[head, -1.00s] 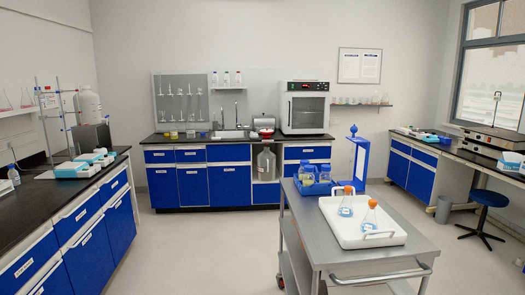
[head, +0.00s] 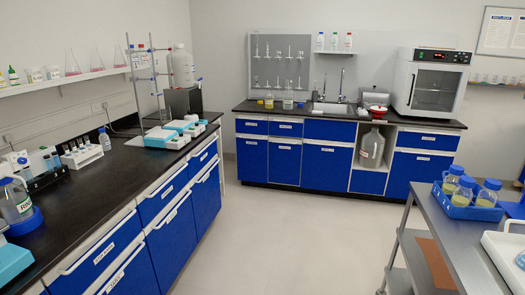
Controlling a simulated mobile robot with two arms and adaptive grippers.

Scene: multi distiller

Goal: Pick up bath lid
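I cannot make out a bath lid for certain. Whether a lid lies on the box cannot be told at this size. Neither of my grippers is in view.
White and teal devices (head: 160,137) stand on the left bench, with bottles and racks nearer. A steel cart (head: 450,235) with a blue tray of bottles (head: 468,210) is at the right. The floor (head: 275,235) between is clear.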

